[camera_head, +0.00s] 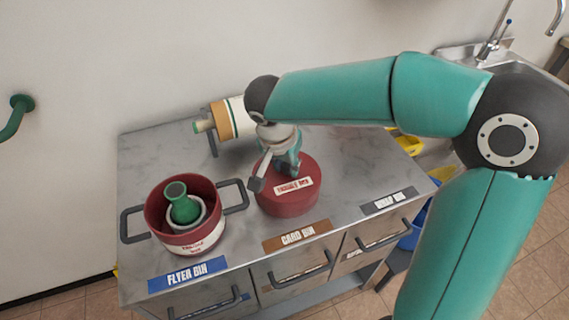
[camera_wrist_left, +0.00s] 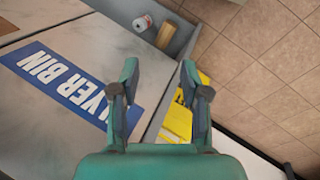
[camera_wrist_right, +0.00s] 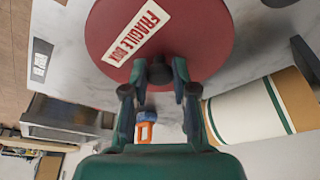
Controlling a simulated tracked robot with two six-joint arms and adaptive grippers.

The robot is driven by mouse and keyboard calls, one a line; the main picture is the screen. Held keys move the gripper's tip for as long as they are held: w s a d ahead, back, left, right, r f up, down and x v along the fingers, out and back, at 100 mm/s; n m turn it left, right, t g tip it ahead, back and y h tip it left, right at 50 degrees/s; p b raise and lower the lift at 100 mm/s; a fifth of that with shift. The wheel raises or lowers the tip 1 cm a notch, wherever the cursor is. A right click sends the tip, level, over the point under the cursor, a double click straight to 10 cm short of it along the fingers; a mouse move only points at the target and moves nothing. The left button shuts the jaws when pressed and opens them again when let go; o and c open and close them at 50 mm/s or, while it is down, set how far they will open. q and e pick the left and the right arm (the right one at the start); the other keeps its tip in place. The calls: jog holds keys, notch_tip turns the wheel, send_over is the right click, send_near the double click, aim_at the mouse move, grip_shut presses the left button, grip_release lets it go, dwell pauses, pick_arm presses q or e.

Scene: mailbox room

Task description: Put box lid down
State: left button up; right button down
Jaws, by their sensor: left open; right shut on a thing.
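The round dark-red lid (camera_head: 290,203) with a "FRAGILE BOX" label is at the middle of the counter, behind the "CARD BIN" label. It looks level; I cannot tell whether it touches the counter. My right gripper (camera_head: 286,163) is above it, shut on its dark knob. The lid (camera_wrist_right: 195,35) fills the top of the right wrist view, with the right gripper (camera_wrist_right: 160,78) around the knob. The open red box (camera_head: 159,224) stands to the left, with a green vase (camera_head: 185,207) inside. My left gripper (camera_wrist_left: 158,85) is open and empty near the "FLYER BIN" label; it is outside the head view.
A striped cylinder (camera_head: 233,117) lies at the back of the counter, behind the lid. The box has dark side handles. Drawers labelled flyer, card and "CARD BIN" (camera_head: 297,236) line the front. A sink (camera_head: 510,68) is at the right. Bare counter lies right of the lid.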

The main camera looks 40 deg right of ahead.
jog(key=c, duration=1.4)
grip_release()
jog(key=shift+f, duration=0.15)
jog(key=o, duration=0.5)
jog(key=shift+r, duration=0.2)
jog(key=shift+r, duration=0.15)
jog(key=p+v, duration=0.1)
jog(key=v, duration=1)
jog(key=shift+a+r, duration=0.15)
jog(key=shift+r, duration=0.15)
jog(key=shift+s, duration=0.1)
